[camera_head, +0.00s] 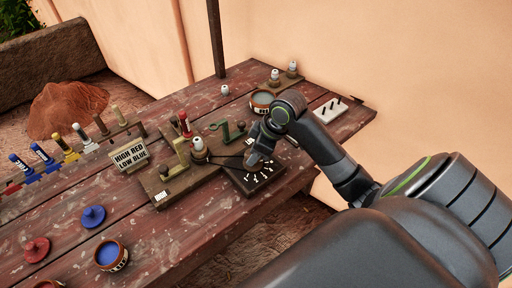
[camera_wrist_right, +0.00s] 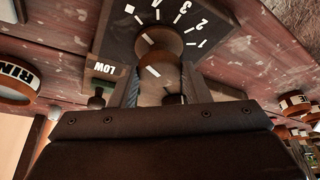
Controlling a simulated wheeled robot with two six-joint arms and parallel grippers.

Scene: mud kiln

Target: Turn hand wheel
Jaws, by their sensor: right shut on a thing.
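A dark dial plate (camera_head: 268,183) with white marks lies near the right front part of the table. In the right wrist view the dial plate (camera_wrist_right: 196,22) shows white numbers and ticks. A round brown knob (camera_wrist_right: 160,38) with a white line stands on it; I take this as the hand wheel. My right gripper (camera_head: 250,158) reaches down over the plate, and in its wrist view (camera_wrist_right: 158,88) its fingers are shut on the knob from both sides. In the head view the gripper hides most of the knob. My left gripper is not in view.
A sign (camera_head: 130,156) reads "HIGH RED LOW BLUE". A wooden block with fittings (camera_head: 175,188) stands left of the dial. A round pot (camera_head: 262,101) and a white pegged block (camera_head: 329,110) are behind it. A plaster wall rises behind.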

